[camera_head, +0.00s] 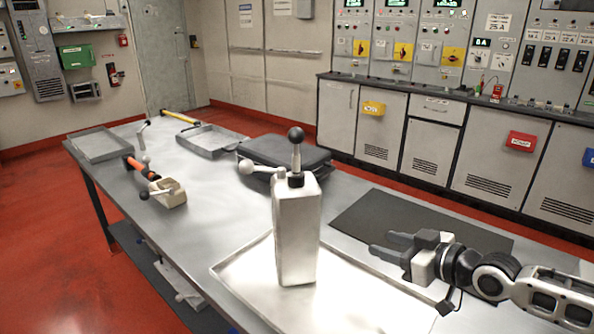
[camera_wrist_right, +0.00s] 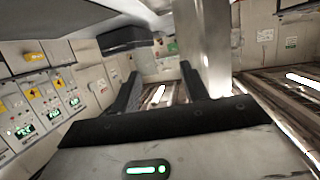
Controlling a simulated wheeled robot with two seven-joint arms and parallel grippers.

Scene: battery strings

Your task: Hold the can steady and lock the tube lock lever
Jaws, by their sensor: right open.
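A tall pale rectangular can (camera_head: 296,240) stands upright on a shallow metal tray (camera_head: 360,305) at the front of the table. A lever (camera_head: 297,155) with a dark ball knob rises from its top, and a pale ball-ended handle (camera_head: 248,166) sticks out left beside it. I cannot tell whether the lever is locked. My right gripper (camera_head: 382,246) is open and empty, to the right of the can and apart from it, fingers pointing left. In the right wrist view, the open fingers (camera_wrist_right: 158,85) show near a tall pale block (camera_wrist_right: 207,50), likely the can. My left gripper is not seen.
A black mat (camera_head: 410,222) lies right of the can, partly behind my right gripper. Behind the can is a dark case (camera_head: 284,152). A pale block (camera_head: 170,193), an orange-handled tool (camera_head: 138,168) and two trays (camera_head: 100,144) (camera_head: 212,140) lie farther left.

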